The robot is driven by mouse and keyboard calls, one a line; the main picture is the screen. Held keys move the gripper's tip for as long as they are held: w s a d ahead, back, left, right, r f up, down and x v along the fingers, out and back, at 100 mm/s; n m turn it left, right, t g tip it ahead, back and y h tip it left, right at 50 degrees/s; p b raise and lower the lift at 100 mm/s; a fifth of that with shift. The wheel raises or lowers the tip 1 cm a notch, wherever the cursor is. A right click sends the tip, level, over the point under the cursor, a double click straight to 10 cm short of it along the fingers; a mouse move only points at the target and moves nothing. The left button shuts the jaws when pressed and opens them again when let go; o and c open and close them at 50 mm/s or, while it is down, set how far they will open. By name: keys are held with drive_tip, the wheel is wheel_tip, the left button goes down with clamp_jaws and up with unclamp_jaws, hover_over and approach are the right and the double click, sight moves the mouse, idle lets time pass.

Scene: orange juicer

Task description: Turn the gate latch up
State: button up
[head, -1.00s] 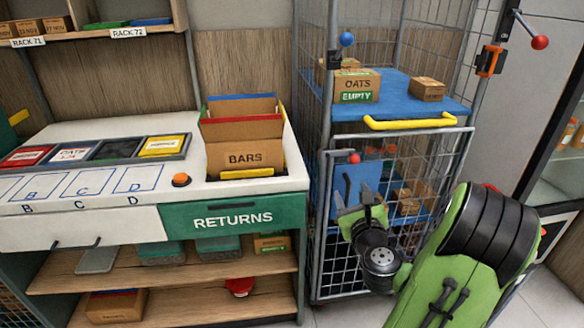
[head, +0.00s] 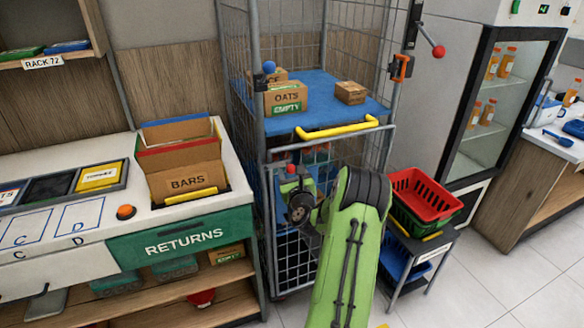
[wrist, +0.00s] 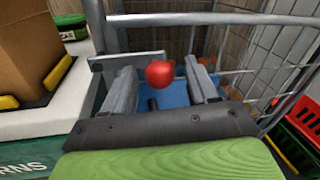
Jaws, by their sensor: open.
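The gate latch has a red ball knob (wrist: 160,73), seen in the wrist view between my two fingers. A flat grey bar (wrist: 125,60) runs level behind the left finger. In the head view the red knob (head: 291,169) shows at the top left of the wire cage's lower gate (head: 290,262). My gripper (wrist: 160,84) is open, with a finger on each side of the knob and gaps showing. In the head view my gripper (head: 297,186) is at the gate's upper left, partly hidden by my arm.
A yellow handle (head: 337,128) crosses the cage front above my gripper. The blue shelf (head: 315,117) holds cartons, including an OATS box (head: 286,97). The returns counter (head: 180,216) stands left. Red and green baskets (head: 425,195) stand right. Floor is free at lower right.

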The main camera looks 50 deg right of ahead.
clamp_jaws()
idle(0.3)
